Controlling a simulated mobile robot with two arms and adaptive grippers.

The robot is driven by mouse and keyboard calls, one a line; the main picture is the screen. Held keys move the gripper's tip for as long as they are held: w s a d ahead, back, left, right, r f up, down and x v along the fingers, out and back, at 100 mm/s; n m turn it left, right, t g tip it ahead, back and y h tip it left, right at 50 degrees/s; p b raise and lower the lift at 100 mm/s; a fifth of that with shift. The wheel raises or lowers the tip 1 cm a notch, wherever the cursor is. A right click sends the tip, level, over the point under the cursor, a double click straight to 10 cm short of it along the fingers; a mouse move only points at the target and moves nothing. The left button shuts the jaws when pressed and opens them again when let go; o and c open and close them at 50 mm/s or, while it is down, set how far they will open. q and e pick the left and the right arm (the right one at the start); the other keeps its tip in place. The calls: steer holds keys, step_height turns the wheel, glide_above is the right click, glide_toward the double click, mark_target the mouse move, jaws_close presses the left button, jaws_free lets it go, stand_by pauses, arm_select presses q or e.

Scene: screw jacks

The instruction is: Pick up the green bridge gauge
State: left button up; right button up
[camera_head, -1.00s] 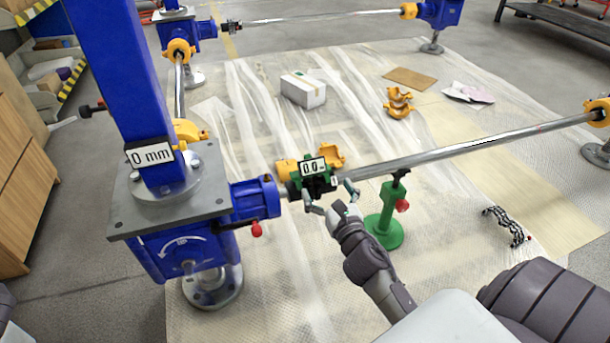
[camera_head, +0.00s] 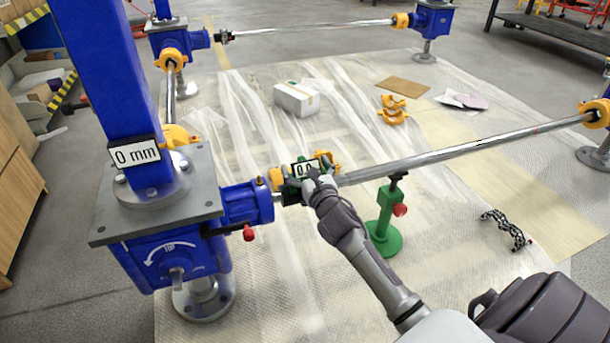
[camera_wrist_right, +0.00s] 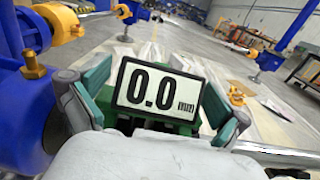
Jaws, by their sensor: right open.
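The green bridge gauge (camera_head: 299,181) sits on the coupling between the blue screw jack and the steel shaft. Its white display reads 0.0, and the display (camera_wrist_right: 158,90) fills the middle of the right wrist view. My right gripper (camera_head: 312,180) is at the gauge and partly covers it in the head view. In the right wrist view the open fingers (camera_wrist_right: 155,98) stand on both sides of the gauge, close to its sides; I cannot tell if they touch it. My left gripper is not in view.
The blue screw jack (camera_head: 165,250) with a 0 mm sign stands at left. A steel shaft (camera_head: 470,146) runs right from the coupling. A green stand (camera_head: 386,225) is under the shaft. A white box (camera_head: 297,99), orange coupling halves (camera_head: 393,110) and a black chain (camera_head: 507,229) lie on the sheeting.

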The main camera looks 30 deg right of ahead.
steer(key=c, duration=1.3)
steer(key=shift+c, duration=0.8)
steer(key=shift+r, duration=0.1)
